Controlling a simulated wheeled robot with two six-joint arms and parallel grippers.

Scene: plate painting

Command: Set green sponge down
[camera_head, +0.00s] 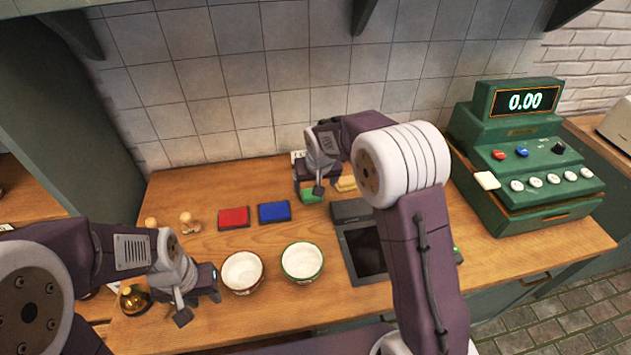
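The green sponge (309,197) lies at the back middle of the wooden counter, or just above it. It is partly hidden by my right gripper (314,189), which points down at it. The fingers are right at the sponge, but I cannot tell whether they grip it or stand apart from it. My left gripper (198,304) is open and empty, with its fingers spread, low over the front left of the counter beside a white bowl.
Red (234,218) and blue (274,212) pads lie left. Two bowls (242,272) (302,262), a dark tablet (364,250), a brass bell (135,299), wooden stamps (188,222) and a green cash register (520,160) also stand here.

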